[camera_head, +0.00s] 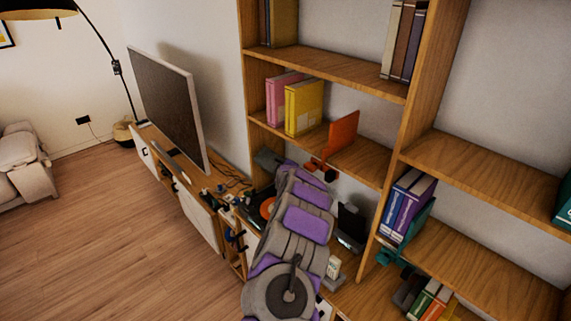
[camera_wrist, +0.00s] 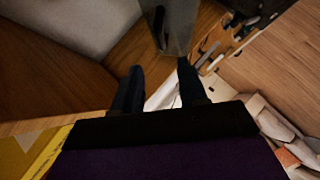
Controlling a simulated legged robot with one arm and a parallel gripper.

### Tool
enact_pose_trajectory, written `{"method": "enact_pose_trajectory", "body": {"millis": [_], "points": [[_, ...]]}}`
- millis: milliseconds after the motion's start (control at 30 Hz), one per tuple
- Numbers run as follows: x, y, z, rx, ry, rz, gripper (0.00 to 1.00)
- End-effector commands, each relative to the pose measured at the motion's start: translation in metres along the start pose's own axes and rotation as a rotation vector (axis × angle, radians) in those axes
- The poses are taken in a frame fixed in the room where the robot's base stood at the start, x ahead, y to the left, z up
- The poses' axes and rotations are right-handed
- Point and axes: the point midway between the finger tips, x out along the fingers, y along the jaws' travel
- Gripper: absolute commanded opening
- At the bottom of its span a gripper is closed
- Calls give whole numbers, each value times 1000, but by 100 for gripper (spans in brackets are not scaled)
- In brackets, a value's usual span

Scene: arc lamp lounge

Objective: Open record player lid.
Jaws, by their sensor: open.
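The record player (camera_head: 267,207) shows in the head view as a dark unit with an orange disc, on the low cabinet just left of my arm. My arm covers much of it, and I cannot make out how its lid stands. In the wrist view my gripper (camera_wrist: 158,78) has its two dark fingers apart, with nothing held between them. A grey upright panel stands beyond the fingertips; I cannot tell whether it is part of the record player. In the head view the gripper is not clearly seen past my arm.
A television (camera_head: 168,105) stands on the low cabinet (camera_head: 203,222), left of the record player. A wooden bookshelf (camera_head: 325,68) rises behind and right of my arm, with pink and yellow books (camera_head: 303,106) and an orange panel (camera_head: 343,134). The wooden floor (camera_head: 100,230) at left is clear.

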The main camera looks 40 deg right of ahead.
Motion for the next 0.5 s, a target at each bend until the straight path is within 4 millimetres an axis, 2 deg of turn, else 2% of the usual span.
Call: {"method": "enact_pose_trajectory", "body": {"millis": [500], "points": [[-31, 2, -3, 0, 0, -3, 42]]}}
